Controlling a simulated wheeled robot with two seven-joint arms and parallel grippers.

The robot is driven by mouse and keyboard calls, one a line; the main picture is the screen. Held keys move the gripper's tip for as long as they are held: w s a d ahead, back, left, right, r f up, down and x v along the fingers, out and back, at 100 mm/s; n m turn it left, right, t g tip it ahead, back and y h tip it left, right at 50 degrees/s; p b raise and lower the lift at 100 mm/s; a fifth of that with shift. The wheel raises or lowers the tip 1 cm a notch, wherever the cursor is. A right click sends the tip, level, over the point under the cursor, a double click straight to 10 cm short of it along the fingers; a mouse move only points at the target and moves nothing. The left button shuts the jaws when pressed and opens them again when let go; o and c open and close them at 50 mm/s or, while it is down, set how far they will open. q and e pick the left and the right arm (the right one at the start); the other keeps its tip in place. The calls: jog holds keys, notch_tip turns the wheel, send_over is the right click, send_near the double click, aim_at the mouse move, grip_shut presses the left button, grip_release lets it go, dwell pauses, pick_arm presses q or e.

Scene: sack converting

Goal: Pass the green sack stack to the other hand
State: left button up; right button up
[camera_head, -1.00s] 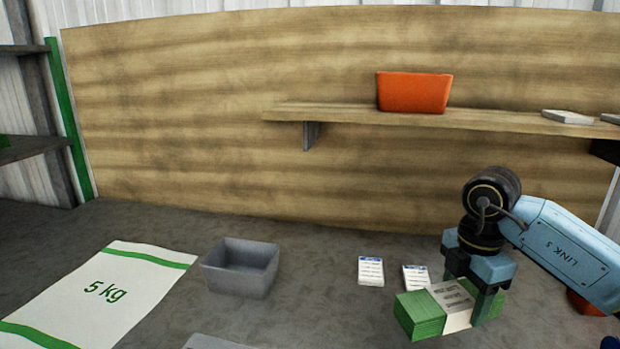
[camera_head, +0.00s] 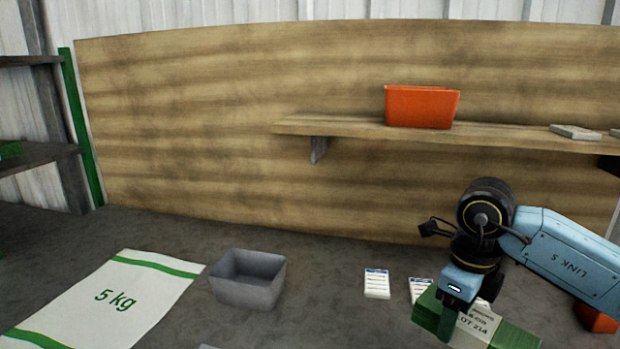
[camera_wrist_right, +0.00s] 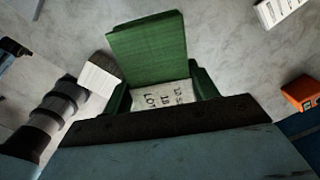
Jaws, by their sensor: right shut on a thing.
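The green sack stack (camera_head: 515,336), with a pale printed band round its middle, is at the lower right of the head view. My right gripper (camera_head: 468,302) is shut on it around the banded middle, one finger on the near side. The far finger is mostly hidden. The stack also shows in the right wrist view (camera_wrist_right: 148,50), below the palm and between the fingers. I cannot tell how far it is above the bench. My left gripper is not in view in the head view.
A grey bin (camera_head: 247,282) and a flat 5 kg sack (camera_head: 125,290) lie to the left. Label cards (camera_head: 376,284) are just left of the stack. An orange bin (camera_head: 422,107) stands on the shelf; another orange thing (camera_head: 597,319) is at the right edge.

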jog(key=n, duration=0.4)
jog(key=shift+s+a+r, duration=0.25)
jog(key=shift+a, duration=0.05)
jog(key=n, duration=0.4)
jog(key=shift+s+a+r+p, duration=0.15)
jog(key=shift+s+a+p, duration=0.1)
jog(key=shift+p, duration=0.1)
jog(key=n, duration=0.6)
jog(key=shift+s+a+r+p, duration=0.15)
jog(key=shift+s+a+p, duration=0.15)
jog(key=shift+s+a, duration=0.05)
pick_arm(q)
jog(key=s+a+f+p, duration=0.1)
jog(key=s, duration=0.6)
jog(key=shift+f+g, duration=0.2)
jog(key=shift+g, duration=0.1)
pick_arm(e)
jog(key=shift+s+a+r+n, duration=0.1)
jog(key=shift+s+a+n, duration=0.15)
jog(key=shift+n, duration=2)
jog(key=shift+s+a+r+n, duration=0.1)
jog(key=shift+s+a+n, duration=0.15)
jog(key=shift+n, duration=1.95)
jog(key=shift+s+a+r+n, duration=0.1)
jog(key=shift+s+a+n, duration=0.15)
jog(key=shift+n, duration=2)
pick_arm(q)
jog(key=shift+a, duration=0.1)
